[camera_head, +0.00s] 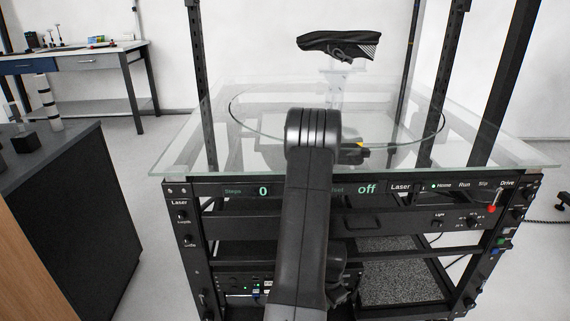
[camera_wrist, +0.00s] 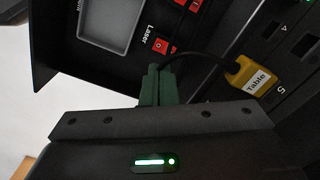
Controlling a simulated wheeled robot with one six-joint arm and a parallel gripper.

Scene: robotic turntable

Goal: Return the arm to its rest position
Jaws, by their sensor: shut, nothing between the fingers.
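My arm (camera_head: 308,200) rises from the bottom middle of the head view to a rounded joint (camera_head: 313,128) in front of the glass table top (camera_head: 195,150). It covers part of the rack's front panel. My gripper (camera_wrist: 155,85) shows in the wrist view as two green fingers, shut together and empty. A black cable runs just past the fingertips to a yellow plug labelled "Table" (camera_wrist: 253,77). Whether the fingers touch the cable I cannot tell. In the head view I cannot make out the fingers.
A dark shoe (camera_head: 340,46) stands on a clear support above the round turntable (camera_head: 237,118). The front panel (camera_head: 460,190) reads Steps 0 and off, with a red-tipped lever (camera_head: 491,208). A dark cabinet (camera_head: 75,205) stands left. Red switches (camera_wrist: 165,46) show in the wrist view.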

